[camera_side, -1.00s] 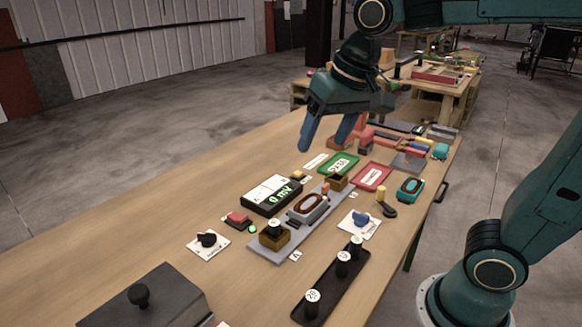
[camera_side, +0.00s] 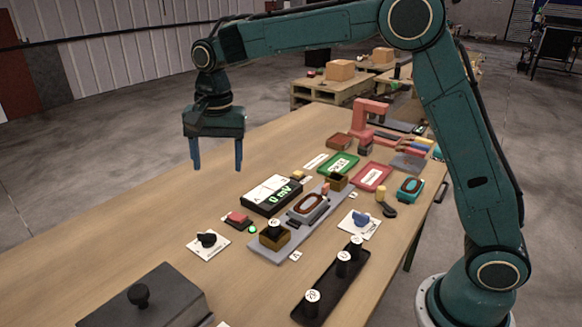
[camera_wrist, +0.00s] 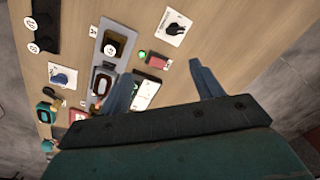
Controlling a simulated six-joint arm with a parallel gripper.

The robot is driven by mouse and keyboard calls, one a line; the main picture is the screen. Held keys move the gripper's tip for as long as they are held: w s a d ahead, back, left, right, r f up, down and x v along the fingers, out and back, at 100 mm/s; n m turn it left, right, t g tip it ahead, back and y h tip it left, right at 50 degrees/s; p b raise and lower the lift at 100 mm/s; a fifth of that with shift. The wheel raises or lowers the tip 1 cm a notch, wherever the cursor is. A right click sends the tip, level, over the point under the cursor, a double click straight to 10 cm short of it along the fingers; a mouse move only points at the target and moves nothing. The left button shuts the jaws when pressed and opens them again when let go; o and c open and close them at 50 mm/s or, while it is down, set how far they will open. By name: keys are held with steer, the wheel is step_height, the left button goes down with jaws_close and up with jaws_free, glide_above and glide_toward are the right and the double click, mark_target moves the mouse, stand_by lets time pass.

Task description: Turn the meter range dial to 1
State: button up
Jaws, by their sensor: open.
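A blue dial (camera_side: 361,217) sits on another white plate right of the middle and shows at left in the wrist view (camera_wrist: 60,79). The plate markings are too small to read, so I cannot tell which is the range dial or its setting. The meter (camera_side: 272,195) is a black-and-white box reading 0 mV in green. My gripper (camera_side: 217,163) is open and empty, pointing down, high above the table's far left side.
A red button (camera_side: 237,217) with a green light stands between the black dial and the meter. A grey rail (camera_side: 265,250) with blocks runs beside the meter. A black tray (camera_side: 325,290) with weights and a dark lidded box (camera_side: 150,300) are in front. Bare wood (camera_side: 130,235) lies left.

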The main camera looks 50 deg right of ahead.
steer(key=m+g, duration=0.1)
steer(key=m, duration=0.1)
glide_above(206, 235)
step_height(206, 235, down, 6)
steer(key=shift+a+f, duration=0.1)
steer(key=shift+f, duration=0.05)
step_height(206, 235, down, 14)
steer(key=shift+r, duration=0.1)
stand_by(0.5)
steer(key=shift+c, duration=0.3)
steer(key=c, duration=0.9)
